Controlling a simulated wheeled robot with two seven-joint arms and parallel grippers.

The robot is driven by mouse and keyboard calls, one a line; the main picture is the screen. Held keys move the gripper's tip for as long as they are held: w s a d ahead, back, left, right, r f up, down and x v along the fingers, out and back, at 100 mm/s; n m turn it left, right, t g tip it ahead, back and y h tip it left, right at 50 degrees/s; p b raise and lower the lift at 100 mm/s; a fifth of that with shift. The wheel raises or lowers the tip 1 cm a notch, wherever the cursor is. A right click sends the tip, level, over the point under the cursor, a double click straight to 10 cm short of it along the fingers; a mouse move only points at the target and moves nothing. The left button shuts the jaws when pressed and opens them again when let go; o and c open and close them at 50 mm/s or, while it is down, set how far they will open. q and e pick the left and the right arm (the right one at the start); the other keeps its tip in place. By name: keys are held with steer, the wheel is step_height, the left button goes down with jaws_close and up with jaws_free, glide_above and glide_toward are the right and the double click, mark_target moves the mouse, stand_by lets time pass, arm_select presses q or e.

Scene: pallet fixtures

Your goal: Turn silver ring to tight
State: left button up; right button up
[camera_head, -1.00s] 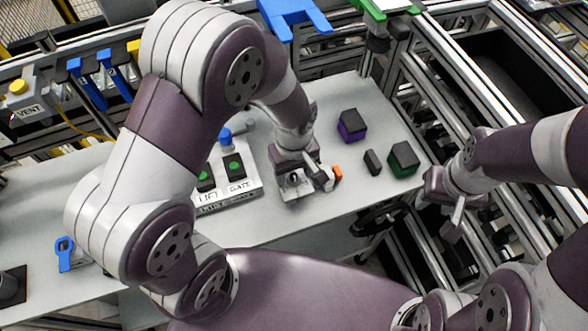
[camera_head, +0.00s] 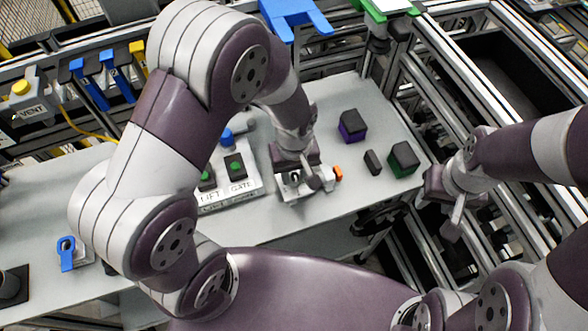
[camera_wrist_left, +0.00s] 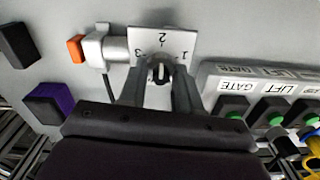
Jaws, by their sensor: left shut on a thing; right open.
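A pale plate (camera_wrist_left: 178,43) marked 1, 2 and 3 carries a small round silver-and-dark knob (camera_wrist_left: 159,70). My left gripper (camera_wrist_left: 159,88) points down at it, with one finger on each side, shut on the knob. In the head view my left gripper (camera_head: 302,180) covers most of the knob. No "tight" mark is readable. A silver-white cylindrical fitting (camera_wrist_left: 114,47) with an orange end (camera_wrist_left: 75,48) sits beside the plate. My right gripper (camera_head: 452,218) is open and empty at the right, away from the plate.
A button box (camera_head: 228,190) labelled LIFT and GATE stands close to the left of the plate. A purple-sided block (camera_head: 352,126), a small dark block (camera_head: 373,162) and a green-sided block (camera_head: 403,159) lie to the right on the grey table (camera_head: 345,195).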

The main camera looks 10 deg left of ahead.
arm_select(q)
steer(key=m+p, duration=0.1)
steer(key=m, duration=0.3)
steer(key=shift+d+r, duration=0.1)
steer(key=m+p, duration=0.1)
steer(key=m, duration=0.3)
steer(key=m+p, duration=0.1)
steer(key=m, duration=0.3)
steer(key=shift+d, duration=0.15)
steer(key=shift+m+p, duration=0.4)
steer(key=shift+m, duration=1.3)
steer(key=o, duration=1.1)
steer(key=shift+c, duration=0.2)
